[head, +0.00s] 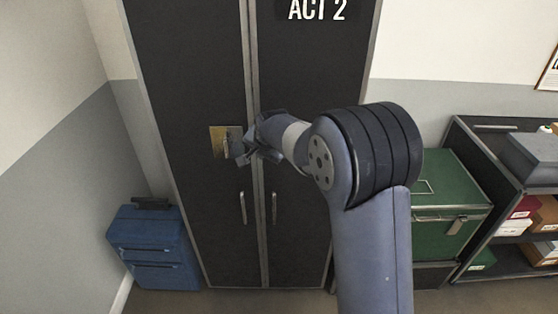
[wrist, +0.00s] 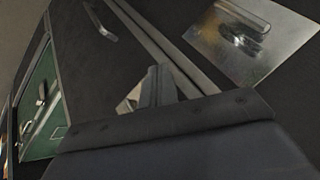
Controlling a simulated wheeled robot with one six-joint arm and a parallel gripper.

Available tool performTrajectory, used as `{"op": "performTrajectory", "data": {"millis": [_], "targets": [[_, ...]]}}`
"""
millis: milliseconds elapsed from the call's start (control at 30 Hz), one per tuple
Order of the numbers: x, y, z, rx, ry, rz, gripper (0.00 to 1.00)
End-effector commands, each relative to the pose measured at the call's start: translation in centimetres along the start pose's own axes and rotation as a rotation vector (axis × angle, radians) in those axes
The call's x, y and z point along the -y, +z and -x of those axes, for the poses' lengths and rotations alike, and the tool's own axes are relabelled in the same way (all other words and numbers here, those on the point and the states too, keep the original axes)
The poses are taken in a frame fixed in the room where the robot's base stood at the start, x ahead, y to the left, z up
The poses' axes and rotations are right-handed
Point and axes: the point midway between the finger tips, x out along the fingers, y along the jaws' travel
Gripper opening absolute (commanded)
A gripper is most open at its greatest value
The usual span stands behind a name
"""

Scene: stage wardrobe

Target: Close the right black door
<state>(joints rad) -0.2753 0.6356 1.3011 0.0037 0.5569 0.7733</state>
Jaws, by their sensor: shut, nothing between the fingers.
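The right black door (head: 310,120) stands in the wardrobe front with an "ACT 2" sign (head: 317,9) at its top and a vertical metal handle (head: 274,208) near the middle seam. It looks flush with the left black door (head: 190,80); I see no clear gap. The left door carries a handle (head: 243,208) and a brass plate (head: 218,141) with a lever. My gripper (head: 238,152) is shut and empty, in front of the seam beside the plate. In the wrist view its fingers (wrist: 153,90) show near the seam, with the plate (wrist: 245,38) at upper right. Contact cannot be told.
A blue case (head: 153,247) stands on the floor left of the wardrobe. A green chest (head: 455,195) and a dark shelf unit with boxes (head: 500,185) stand to the right. My arm hides part of the right door and its right edge.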

Motion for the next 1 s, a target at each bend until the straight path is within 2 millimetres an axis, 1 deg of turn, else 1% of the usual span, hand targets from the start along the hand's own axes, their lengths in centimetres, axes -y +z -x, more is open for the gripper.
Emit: {"op": "performTrajectory", "data": {"millis": [33, 400, 500, 700, 1000], "targets": [[0.0, 0.2, 0.3, 0.001, 0.000, 0.001, 0.00], [3.6, 1.8, 5.9, 0.005, -0.001, 0.003, 0.00], [4.4, 2.1, 7.1, 0.006, 0.000, 0.003, 0.00], [5.0, 2.4, 8.2, 0.008, 0.003, 0.002, 0.00], [5.1, 2.4, 8.3, 0.009, 0.004, 0.001, 0.00]]}}
